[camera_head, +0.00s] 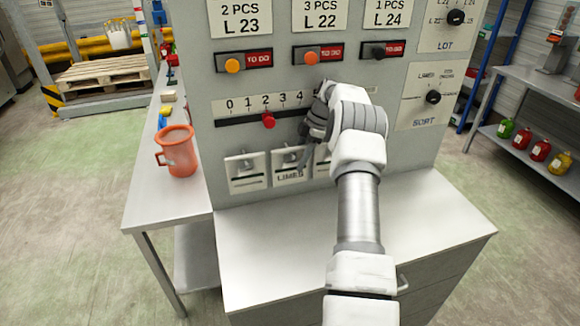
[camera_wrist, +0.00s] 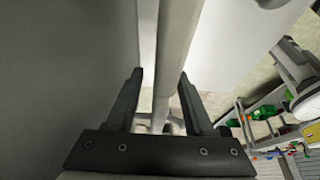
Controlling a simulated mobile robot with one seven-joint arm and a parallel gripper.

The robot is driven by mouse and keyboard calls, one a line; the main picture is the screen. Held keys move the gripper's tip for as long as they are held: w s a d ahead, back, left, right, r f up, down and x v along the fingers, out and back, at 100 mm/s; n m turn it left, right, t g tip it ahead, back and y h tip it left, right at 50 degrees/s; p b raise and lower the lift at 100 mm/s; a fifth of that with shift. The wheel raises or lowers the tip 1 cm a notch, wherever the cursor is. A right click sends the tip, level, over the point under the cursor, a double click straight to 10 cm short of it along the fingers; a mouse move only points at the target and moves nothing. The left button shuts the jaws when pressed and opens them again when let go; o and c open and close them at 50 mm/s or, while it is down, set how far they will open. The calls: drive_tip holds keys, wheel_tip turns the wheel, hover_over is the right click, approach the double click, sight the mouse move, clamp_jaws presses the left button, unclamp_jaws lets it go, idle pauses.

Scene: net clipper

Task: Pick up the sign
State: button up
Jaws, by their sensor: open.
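A pale plate lettered LIMES (camera_head: 289,176) is on the lower part of the grey panel, in a row of similar plates with small metal fittings. It is the likeliest sign, but I cannot be sure which one is meant. My gripper (camera_head: 305,160) is close to the panel, at the right side of the LIMES plate, and partly covers the plate to its right. In the wrist view my gripper (camera_wrist: 160,76) is open, its two dark fingers apart. A grey bar-like shape shows between and beyond them; I cannot tell whether it touches. No sign lettering shows there.
The grey panel (camera_head: 205,105) carries a numbered slider with a red knob (camera_head: 268,120), buttons and dials. An orange jug (camera_head: 178,151) stands on the left side table (camera_head: 160,205). The counter (camera_head: 270,250) below the panel is clear. Coloured bottles (camera_head: 540,150) stand on the right shelf.

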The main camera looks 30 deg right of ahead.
drive_tip(key=shift+x, duration=1.05)
clamp_jaws()
